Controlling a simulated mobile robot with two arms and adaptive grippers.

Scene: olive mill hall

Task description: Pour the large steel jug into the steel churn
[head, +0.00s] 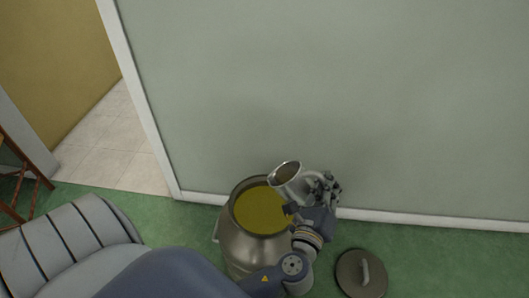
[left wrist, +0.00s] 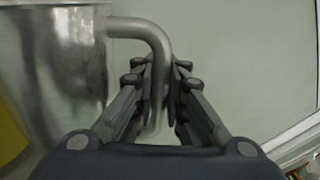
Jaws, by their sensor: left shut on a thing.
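The steel churn (head: 248,247) stands open on the floor near the wall, with yellow-green liquid (head: 261,210) inside. The large steel jug (head: 289,183) is in the air above the right side of the churn's mouth, tilted towards the left. No stream from the jug is visible. My left gripper (head: 328,187) is to the right of the jug. In the left wrist view the gripper (left wrist: 160,95) is shut on the jug's curved handle (left wrist: 143,30), and the jug's body (left wrist: 60,70) is at the left. My right gripper is not in view.
A round lid (head: 352,278) with a handle lies on the green floor to the right of the churn. A pale wall (head: 330,90) rises close behind the churn. A doorway (head: 115,150) and part of a wooden piece of furniture (head: 15,170) are at the left.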

